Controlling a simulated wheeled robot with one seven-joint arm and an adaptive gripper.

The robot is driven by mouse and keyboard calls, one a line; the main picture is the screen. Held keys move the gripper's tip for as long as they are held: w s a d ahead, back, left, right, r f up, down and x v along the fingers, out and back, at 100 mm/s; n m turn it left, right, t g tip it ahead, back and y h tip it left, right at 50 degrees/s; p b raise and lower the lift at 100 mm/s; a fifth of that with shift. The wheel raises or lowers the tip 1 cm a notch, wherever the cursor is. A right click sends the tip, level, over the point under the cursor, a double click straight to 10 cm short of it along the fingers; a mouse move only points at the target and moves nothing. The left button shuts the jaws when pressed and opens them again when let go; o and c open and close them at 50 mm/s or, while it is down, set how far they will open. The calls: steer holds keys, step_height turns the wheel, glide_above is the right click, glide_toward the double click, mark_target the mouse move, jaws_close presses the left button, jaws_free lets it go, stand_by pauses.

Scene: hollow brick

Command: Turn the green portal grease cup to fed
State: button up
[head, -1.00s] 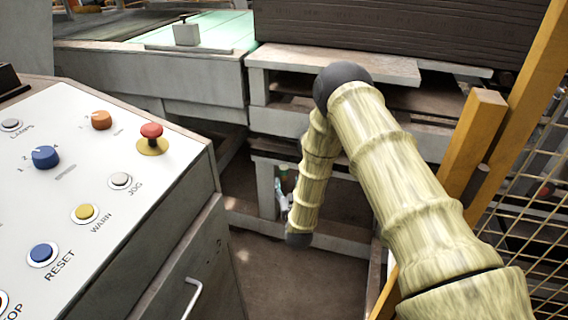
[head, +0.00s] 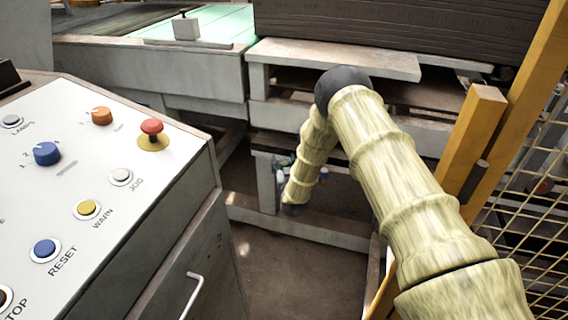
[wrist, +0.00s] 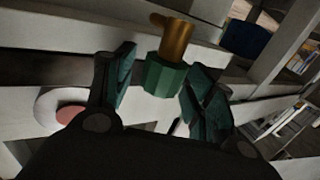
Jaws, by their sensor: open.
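The green grease cup (wrist: 163,79) shows in the wrist view as a faceted green body with a brass fitting (wrist: 175,40) above it. My gripper (wrist: 161,64) is open, with one dark teal finger left of the cup and one right of it. The cup sits between the fingers, and I cannot tell whether either finger touches it. In the head view my forearm hangs down by the grey frame under the pallet, and the cup and fingers are too small or hidden to make out clearly.
A pink-red round part on a pale disc (wrist: 70,113) is left of my gripper, and a dark blue part (wrist: 245,39) is right. Grey beams (head: 300,232) surround the spot. A control console (head: 110,190) stands left, and a yellow post and mesh fence (head: 530,170) right.

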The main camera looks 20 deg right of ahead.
steer(key=c, duration=1.1)
steer(key=shift+o, duration=0.2)
steer(key=shift+m+h, duration=0.3)
steer(key=shift+h, duration=0.2)
steer(key=m+h+b, duration=0.1)
steer(key=m+g+h, duration=0.1)
steer(key=h, duration=0.1)
steer(key=shift+a+f+h+b, duration=0.1)
steer(key=shift+f+h+b, duration=0.05)
steer(key=shift+h+b, duration=0.2)
steer(key=m+g+h+b, duration=0.3)
steer(key=m+g+h, duration=0.1)
steer(key=m+h, duration=0.1)
steer(key=shift+g+h, duration=0.3)
steer(key=shift+h, duration=0.05)
steer(key=m+g+h+b, duration=0.3)
steer(key=m+g, duration=0.1)
steer(key=g, duration=0.1)
steer(key=shift+f, duration=0.1)
steer(key=shift+m+g+h+b, duration=0.7)
steer(key=shift+m+g+b, duration=0.4)
steer(key=shift+g, duration=0.6)
steer(key=shift+r+g, duration=0.25)
steer(key=shift+g, duration=0.05)
